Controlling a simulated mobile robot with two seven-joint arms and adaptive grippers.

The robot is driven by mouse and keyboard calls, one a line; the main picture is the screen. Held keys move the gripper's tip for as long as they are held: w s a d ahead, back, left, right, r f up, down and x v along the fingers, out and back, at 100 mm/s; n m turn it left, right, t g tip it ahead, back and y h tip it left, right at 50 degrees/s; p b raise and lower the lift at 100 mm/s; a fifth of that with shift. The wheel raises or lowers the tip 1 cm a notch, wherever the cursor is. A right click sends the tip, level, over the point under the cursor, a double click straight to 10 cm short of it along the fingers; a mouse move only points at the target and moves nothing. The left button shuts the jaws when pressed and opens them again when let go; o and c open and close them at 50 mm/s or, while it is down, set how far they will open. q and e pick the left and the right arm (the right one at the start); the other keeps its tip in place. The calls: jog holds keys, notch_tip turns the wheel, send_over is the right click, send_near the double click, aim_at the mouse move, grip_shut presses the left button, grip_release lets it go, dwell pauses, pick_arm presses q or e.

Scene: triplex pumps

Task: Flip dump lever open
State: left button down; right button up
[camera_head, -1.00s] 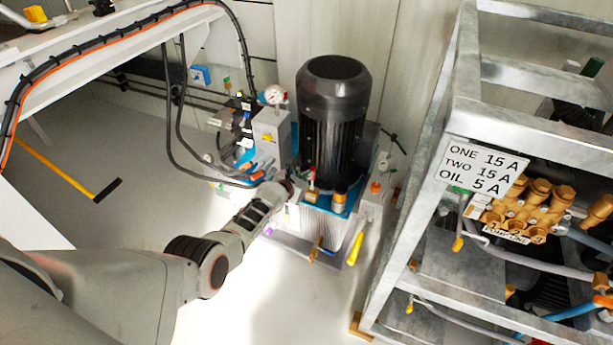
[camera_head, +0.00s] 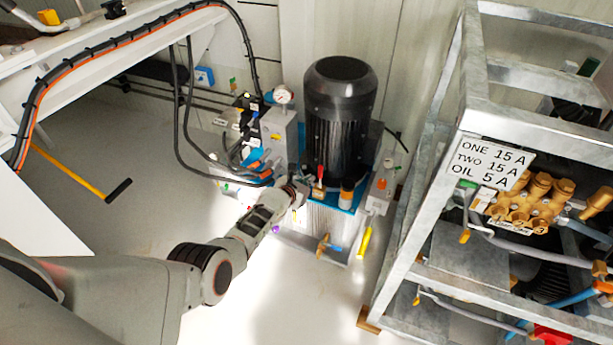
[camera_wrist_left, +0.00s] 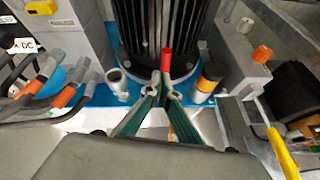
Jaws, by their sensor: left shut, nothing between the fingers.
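A small lever with a red handle (camera_head: 320,173) stands upright on the blue-topped power unit, in front of the black motor. I take it for the dump lever. It also shows in the left wrist view (camera_wrist_left: 166,60), just beyond my fingertips. My left gripper (camera_head: 303,190) is beside the lever, at its left in the head view. In the left wrist view its green-sided fingers (camera_wrist_left: 161,84) are shut with nothing held. Whether the fingertips touch the lever, I cannot tell. The lever's base is partly hidden by the fingers. My right gripper is out of view.
The black motor (camera_head: 340,115) rises close behind the lever. A grey block with a gauge (camera_head: 283,96) and hoses stands left of it. An orange-and-black cap (camera_wrist_left: 209,78) is close on the right. A yellow handle (camera_head: 364,242) hangs at the front right. A metal frame (camera_head: 415,190) stands farther right.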

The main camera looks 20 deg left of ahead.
pick_arm(q)
notch_tip(320, 180, up, 10)
jog(key=s+p, duration=0.1)
jog(key=p, duration=0.5)
jog(key=shift+s+a+f, duration=0.15)
jog(key=shift+s+f, duration=0.05)
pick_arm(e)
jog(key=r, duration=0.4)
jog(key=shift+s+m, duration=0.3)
pick_arm(q)
jog(key=shift+f, duration=0.1)
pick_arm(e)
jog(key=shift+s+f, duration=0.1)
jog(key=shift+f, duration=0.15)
